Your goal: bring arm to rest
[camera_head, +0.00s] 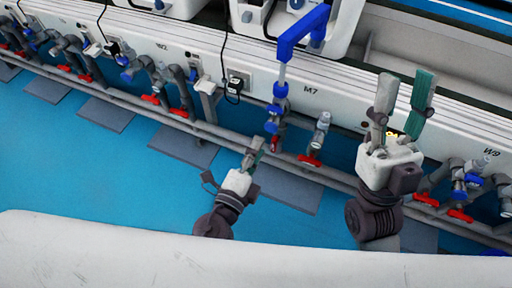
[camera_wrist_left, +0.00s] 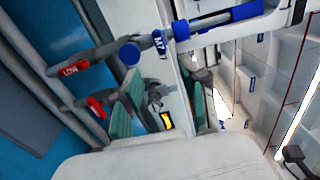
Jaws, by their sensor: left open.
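My left gripper (camera_head: 252,153) is low in the middle of the head view, in front of the pipe row. Its jaws are open; only a small gap shows from here. The left wrist view shows its green-padded fingers (camera_wrist_left: 160,108) apart, with no object held between them. My right gripper (camera_head: 404,98) is raised at the right of the head view, fingers pointing up. Its grey and green fingers are spread with nothing between them. Parts of both arms below the wrists are hidden by the white surface in front.
Red-handled valves (camera_head: 309,160) line the grey pipe (camera_head: 212,129). A white bench (camera_head: 330,92) runs behind. The blue floor (camera_head: 90,170) is open on the left.

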